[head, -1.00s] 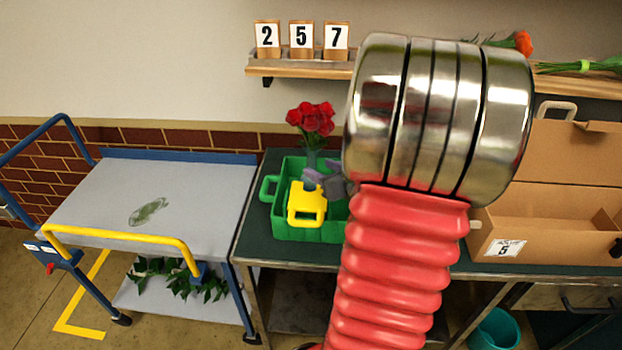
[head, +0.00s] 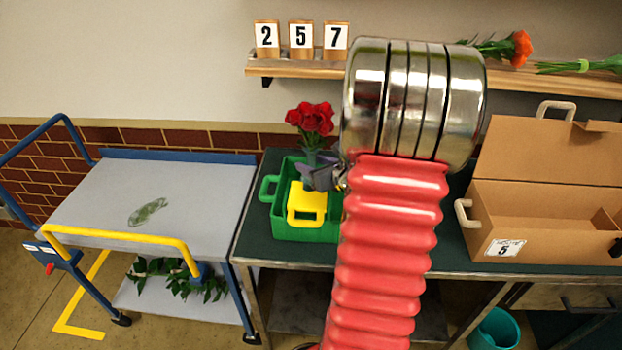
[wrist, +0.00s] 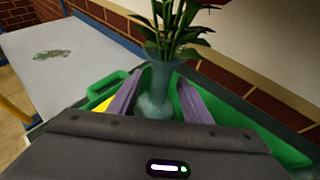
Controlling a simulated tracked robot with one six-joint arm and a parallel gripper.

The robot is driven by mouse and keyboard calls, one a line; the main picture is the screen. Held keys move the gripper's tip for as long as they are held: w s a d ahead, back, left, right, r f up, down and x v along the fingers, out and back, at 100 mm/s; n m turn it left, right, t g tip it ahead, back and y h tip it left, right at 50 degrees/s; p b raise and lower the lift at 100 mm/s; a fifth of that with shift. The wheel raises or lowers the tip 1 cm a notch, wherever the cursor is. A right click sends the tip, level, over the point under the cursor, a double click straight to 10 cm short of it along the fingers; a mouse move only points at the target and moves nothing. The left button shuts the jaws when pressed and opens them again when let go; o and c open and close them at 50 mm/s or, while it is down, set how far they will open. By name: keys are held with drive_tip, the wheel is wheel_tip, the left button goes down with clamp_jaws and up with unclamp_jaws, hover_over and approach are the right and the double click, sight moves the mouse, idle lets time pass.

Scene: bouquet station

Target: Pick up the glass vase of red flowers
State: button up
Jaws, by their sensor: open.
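The glass vase (wrist: 154,92) stands upright in the green crate (head: 292,233) on the dark green bench. Its red flowers (head: 312,119) rise above the crate in the head view; the wrist view shows mostly their leaves and stems (wrist: 172,30). My gripper (wrist: 155,95) is open, with one purple-grey finger on each side of the vase in the picture. I cannot tell whether either finger touches the glass. In the head view my gripper (head: 318,176) covers most of the vase.
A yellow-handled item (head: 306,205) sits in the crate near my gripper. A grey cart (head: 90,205) stands at left. A cardboard box (head: 478,243) labelled 5 is at right. Above is a shelf (head: 300,66) with number blocks 2, 5, 7 and an orange flower (head: 516,48).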

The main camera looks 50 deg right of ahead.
drive_tip(key=shift+w+d+f, duration=0.1)
drive_tip(key=shift+w+f, duration=0.05)
drive_tip(key=shift+w, duration=0.2)
idle(0.3)
clamp_jaws()
idle(0.4)
idle(0.9)
